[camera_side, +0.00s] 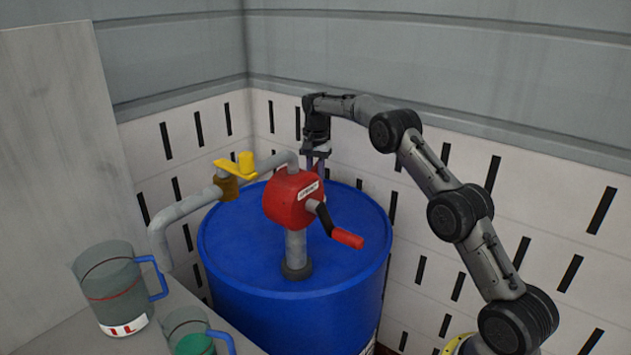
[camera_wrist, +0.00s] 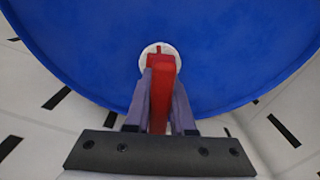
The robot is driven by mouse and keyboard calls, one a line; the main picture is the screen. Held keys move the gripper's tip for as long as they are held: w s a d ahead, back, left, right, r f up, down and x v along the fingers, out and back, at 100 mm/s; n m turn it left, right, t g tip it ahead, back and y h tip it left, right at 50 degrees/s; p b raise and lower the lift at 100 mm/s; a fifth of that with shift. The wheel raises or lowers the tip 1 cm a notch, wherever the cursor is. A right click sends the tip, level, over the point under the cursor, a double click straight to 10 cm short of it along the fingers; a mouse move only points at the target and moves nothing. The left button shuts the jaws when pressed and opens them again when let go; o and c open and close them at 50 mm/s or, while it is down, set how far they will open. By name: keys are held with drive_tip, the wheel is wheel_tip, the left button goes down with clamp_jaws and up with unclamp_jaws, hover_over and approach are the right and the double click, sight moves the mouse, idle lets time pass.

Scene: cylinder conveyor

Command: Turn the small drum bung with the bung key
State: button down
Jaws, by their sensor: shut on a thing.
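The blue drum (camera_side: 235,257) stands upright in the side view, and its blue top (camera_wrist: 235,65) fills much of the wrist view. The small bung (camera_wrist: 146,53) is a white round piece near the drum's edge. My gripper (camera_wrist: 161,95) is shut on the red bung key (camera_wrist: 162,80). The key reaches down over the bung in the wrist view; whether it is seated in the bung I cannot tell. In the side view my gripper (camera_side: 316,165) points down at the back of the drum top. The pump partly hides that area, and the bung does not show there.
A red hand pump (camera_side: 287,203) with a crank (camera_side: 345,237) stands on the drum. Its grey pipe (camera_side: 185,207) with a yellow-handled tap (camera_side: 238,168) runs left. A large jug (camera_side: 110,285) and a smaller jug (camera_side: 190,328) stand at lower left. Walls rise behind the drum.

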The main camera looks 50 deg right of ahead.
drive_tip(key=shift+m, duration=0.3)
drive_tip(key=shift+m, duration=1.7)
drive_tip(key=shift+m, duration=1.7)
drive_tip(key=shift+m, duration=1.7)
